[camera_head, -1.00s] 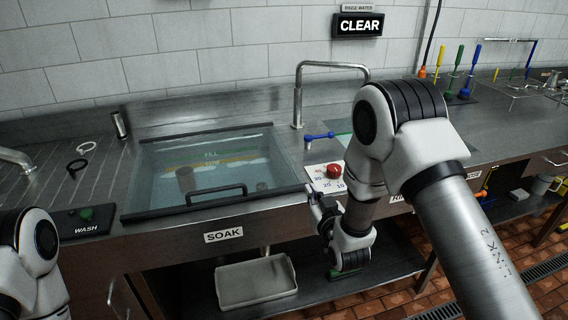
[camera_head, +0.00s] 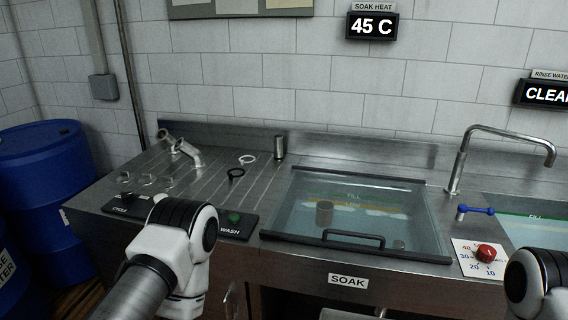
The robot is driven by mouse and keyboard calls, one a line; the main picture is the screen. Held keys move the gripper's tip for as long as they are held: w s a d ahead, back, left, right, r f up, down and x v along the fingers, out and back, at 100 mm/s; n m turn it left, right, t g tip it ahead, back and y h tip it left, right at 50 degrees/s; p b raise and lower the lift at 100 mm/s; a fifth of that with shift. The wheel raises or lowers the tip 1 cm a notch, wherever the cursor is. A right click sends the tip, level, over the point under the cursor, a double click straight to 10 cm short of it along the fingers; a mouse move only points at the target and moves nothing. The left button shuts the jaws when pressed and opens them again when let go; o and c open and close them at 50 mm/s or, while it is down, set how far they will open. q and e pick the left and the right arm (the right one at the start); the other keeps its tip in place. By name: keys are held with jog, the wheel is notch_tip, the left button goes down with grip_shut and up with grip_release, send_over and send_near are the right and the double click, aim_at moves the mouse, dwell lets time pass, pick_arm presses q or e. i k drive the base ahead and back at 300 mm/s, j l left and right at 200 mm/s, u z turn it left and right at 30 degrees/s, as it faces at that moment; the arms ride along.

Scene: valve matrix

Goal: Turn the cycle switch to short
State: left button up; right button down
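The black control panel (camera_head: 128,205) with the "CYCLE" and "WASH" labels is at the front left edge of the steel counter. Its CYCLE end is partly covered by my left arm (camera_head: 176,250), so the cycle switch's setting cannot be read. A green button (camera_head: 234,217) sits by the WASH label. My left arm rises from the bottom left in front of the panel; its gripper is not visible. Only a rounded joint of my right arm (camera_head: 535,285) shows at the bottom right, and its gripper is not in view.
The covered soak basin (camera_head: 350,207) has a black handle. A red knob (camera_head: 486,253) on a numbered plate is right of it. Metal fittings (camera_head: 145,180) and two rings (camera_head: 236,173) lie on the counter. Blue drums (camera_head: 45,165) stand left. A display (camera_head: 371,27) reads 45 C.

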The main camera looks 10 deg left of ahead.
aim_at(127, 197)
jog(key=u, duration=1.4)
